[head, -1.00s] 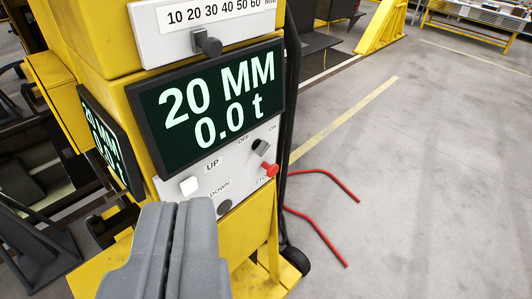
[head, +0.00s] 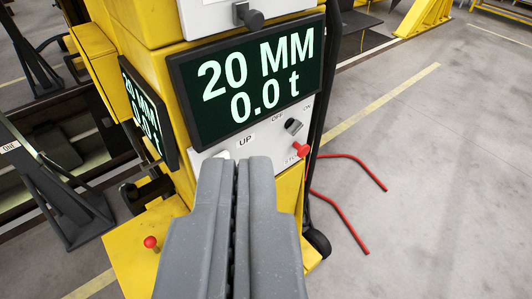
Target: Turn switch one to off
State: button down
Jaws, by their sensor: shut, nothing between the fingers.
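The switch (head: 293,126) is a small dark rotary knob on the white control panel (head: 262,139), between the labels OFF and ON. Which label it points to is too small to tell. Just below it is a red STOP button (head: 300,149). My gripper (head: 240,162) is shut and empty. It is in front of the panel, below and left of the switch, and hides the DOWN button and most of the button by the UP label. The display (head: 247,80) above the panel reads 20 MM and 0.0 t.
The yellow lifting column (head: 112,30) carries the panel and a second display (head: 147,115) on its left side. A red-knobbed lever (head: 150,242) stands at lower left. Red bent bars (head: 345,215) lie on the floor at right. A sign reading ONE (head: 9,148) is at far left.

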aim_at(293, 126)
jog(key=k, duration=0.6)
jog(key=z, duration=0.7)
jog(key=i, duration=1.2)
jog(key=u, duration=0.15)
